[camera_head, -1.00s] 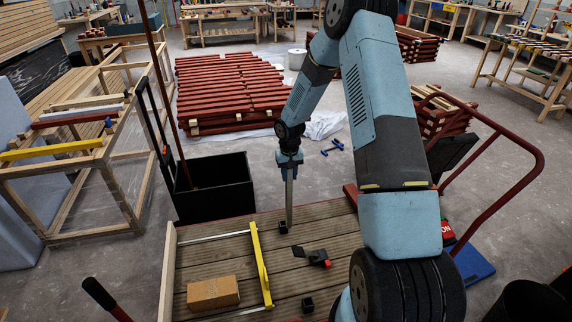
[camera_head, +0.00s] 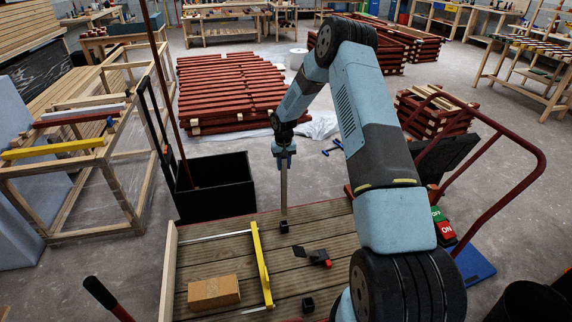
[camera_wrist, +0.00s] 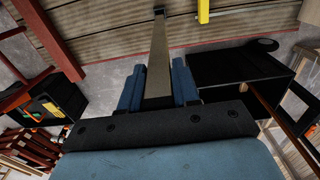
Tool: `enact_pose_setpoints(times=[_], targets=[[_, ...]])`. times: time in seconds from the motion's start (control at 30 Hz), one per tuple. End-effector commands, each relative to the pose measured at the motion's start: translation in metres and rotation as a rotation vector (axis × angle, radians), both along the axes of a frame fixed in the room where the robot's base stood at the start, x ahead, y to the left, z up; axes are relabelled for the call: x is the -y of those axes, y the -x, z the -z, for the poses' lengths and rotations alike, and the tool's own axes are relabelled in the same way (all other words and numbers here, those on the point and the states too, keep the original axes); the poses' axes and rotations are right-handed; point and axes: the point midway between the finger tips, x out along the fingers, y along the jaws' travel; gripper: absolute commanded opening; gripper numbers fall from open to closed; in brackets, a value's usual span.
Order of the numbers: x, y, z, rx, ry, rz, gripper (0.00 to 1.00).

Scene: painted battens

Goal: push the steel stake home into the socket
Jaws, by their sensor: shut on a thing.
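My gripper (camera_head: 284,158) is shut on the upper part of the steel stake (camera_head: 284,188), a long grey bar held upright. In the wrist view the blue fingers of my gripper (camera_wrist: 158,82) flank the stake (camera_wrist: 158,55) on both sides. The socket (camera_head: 284,226) is a small black block on the slatted deck, directly below the stake. The stake's lower end meets the socket's top in the head view; I cannot tell how far inside it is. In the wrist view the socket (camera_wrist: 159,11) shows at the stake's far end, near the top edge.
A yellow batten (camera_head: 261,264), a cardboard box (camera_head: 213,292), a black piece with a red end (camera_head: 314,257) and a second black block (camera_head: 308,304) are on the deck (camera_head: 333,226). A black bin (camera_head: 214,188) stands behind left. A red rail (camera_head: 507,196) curves at right.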

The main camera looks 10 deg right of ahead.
Motion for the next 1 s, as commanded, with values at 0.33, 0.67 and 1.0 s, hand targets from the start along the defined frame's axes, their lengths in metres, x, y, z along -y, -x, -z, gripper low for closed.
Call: enact_pose_setpoints(times=[0.33,0.67,1.0], targets=[[0.0,0.001,0.011,0.0,-0.001,0.0,0.0],[-0.001,0.001,0.036,-0.001,-0.001,-0.001,0.0],[0.0,0.001,0.056,0.0,0.0,0.0,0.0]])
